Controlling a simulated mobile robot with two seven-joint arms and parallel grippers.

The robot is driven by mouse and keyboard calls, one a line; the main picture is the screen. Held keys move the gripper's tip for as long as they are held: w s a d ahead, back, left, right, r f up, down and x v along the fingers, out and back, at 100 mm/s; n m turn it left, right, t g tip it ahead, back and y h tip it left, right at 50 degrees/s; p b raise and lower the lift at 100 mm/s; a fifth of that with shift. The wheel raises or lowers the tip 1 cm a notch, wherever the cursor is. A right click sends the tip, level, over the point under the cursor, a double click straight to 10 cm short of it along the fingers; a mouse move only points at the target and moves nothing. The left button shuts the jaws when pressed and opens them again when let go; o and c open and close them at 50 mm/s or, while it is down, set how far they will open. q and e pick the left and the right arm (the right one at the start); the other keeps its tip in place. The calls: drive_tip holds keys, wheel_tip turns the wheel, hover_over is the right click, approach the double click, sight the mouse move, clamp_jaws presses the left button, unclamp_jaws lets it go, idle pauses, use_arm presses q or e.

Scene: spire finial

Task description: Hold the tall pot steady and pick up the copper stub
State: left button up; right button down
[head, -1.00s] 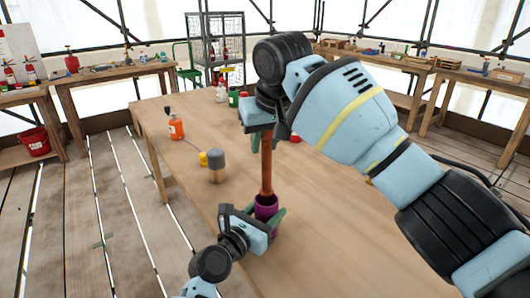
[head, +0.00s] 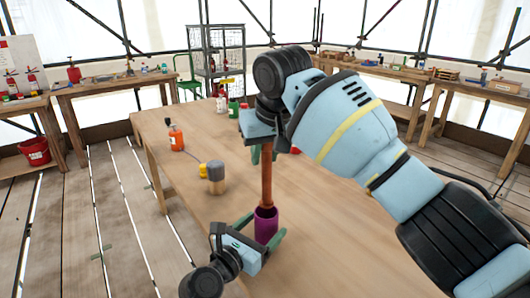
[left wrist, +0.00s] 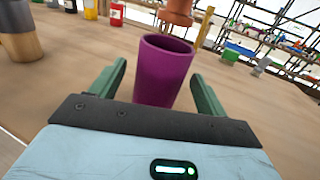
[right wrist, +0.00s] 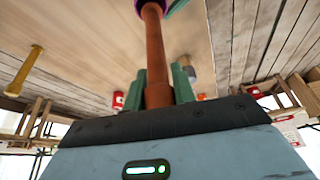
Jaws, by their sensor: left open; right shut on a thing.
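The tall pot is a purple cup (head: 266,226) standing upright on the wooden table. It also shows in the left wrist view (left wrist: 163,75). My left gripper (head: 261,229) is open, with one green finger on each side of the pot; in the left wrist view both fingers look apart from its wall. The copper stub (head: 266,182) is a long reddish-brown rod, held upright above the pot. My right gripper (head: 265,151) is shut on its upper part. In the left wrist view the stub's wider lower end (left wrist: 176,15) appears above the pot's rim, apart from it.
A grey and wooden cylinder (head: 217,185) and an orange bottle (head: 176,139) stand on the table to the left. Green, white and red containers (head: 232,108) stand towards the back. My right arm hides much of the table's right side.

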use_arm(q)
drive_tip(key=v, duration=1)
